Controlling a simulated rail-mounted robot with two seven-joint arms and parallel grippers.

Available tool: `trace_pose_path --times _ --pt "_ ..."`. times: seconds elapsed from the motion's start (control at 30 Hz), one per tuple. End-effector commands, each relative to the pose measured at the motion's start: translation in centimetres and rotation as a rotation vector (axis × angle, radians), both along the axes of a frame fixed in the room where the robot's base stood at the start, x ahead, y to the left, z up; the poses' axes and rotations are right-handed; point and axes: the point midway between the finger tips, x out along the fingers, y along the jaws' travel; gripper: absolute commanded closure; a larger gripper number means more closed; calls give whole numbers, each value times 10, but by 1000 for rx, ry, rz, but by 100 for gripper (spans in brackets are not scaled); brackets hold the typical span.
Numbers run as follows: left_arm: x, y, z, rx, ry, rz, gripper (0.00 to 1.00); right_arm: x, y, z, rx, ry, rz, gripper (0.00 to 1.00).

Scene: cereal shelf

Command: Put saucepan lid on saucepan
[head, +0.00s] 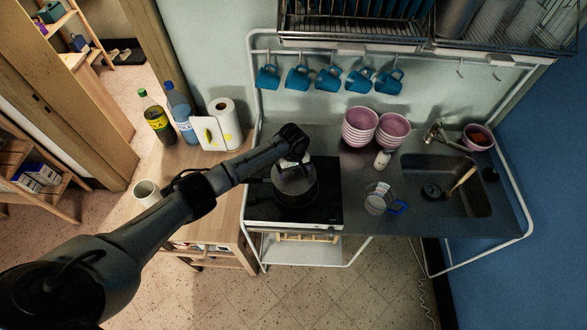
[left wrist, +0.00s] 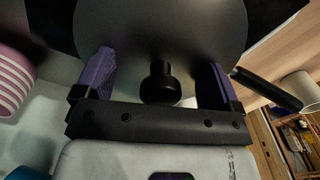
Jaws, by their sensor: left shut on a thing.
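The grey saucepan lid (head: 293,178) is under my left gripper (head: 294,163) in the head view, over the dark saucepan (head: 300,200) on the black cooktop. In the left wrist view the lid (left wrist: 165,30) fills the top middle, with its black knob between the purple fingers of my left gripper (left wrist: 157,80). This gripper is shut on the lid; a gap shows on each side of the knob, and the exact contact is unclear. A black handle (left wrist: 268,90), seemingly the saucepan's, sticks out at right. Whether the lid touches the saucepan rim cannot be told. My right gripper is not in view.
The cooktop (head: 262,208) sits left of a sink (head: 460,185). Pink bowls (head: 360,127), a small white bottle (head: 382,159) and a glass jug (head: 378,200) stand right of it. Blue mugs (head: 329,78) hang behind. Bottles (head: 156,120) and a paper roll (head: 222,112) stand left.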

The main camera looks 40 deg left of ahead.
Motion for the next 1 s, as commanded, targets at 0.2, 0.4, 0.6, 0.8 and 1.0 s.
trace_pose_path --times 0.2,0.4,0.6,0.8,1.0 --pt "0 0 -1 0 0 0 36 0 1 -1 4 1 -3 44" --pt "0 0 -5 0 0 0 36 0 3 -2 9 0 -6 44" --pt "0 0 -9 0 0 0 36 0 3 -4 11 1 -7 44" --pt "0 0 -13 -1 -1 0 36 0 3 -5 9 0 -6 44" --pt "0 0 -15 -1 -1 0 7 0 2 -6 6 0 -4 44"
